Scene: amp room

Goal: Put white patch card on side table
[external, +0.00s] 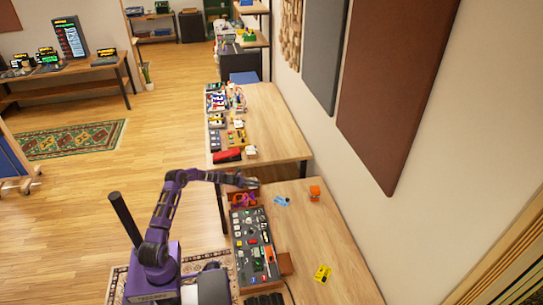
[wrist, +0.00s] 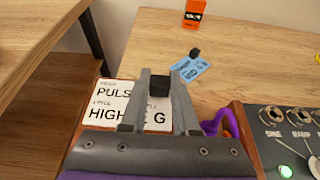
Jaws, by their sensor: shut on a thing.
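The white patch card (wrist: 108,108), printed with large black text, shows under and left of my gripper in the wrist view. My gripper (wrist: 159,88) is shut on a black knob (wrist: 158,86) that appears to belong to this card. The fingers hide the card's middle and part of its text. The card overlaps the left edge of the near table (wrist: 240,60); I cannot tell its exact height. In the external view my gripper (external: 252,183) is at the far left corner of the near table, close to the gap before another wooden table (external: 270,125).
A blue card (wrist: 190,69) with a black knob and an orange box (wrist: 194,13) are on the near table. A grey synthesizer panel (external: 252,240) and a yellow card (external: 322,272) are nearer the camera. The other table holds several devices (external: 218,125) along its left side; its right side is clear.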

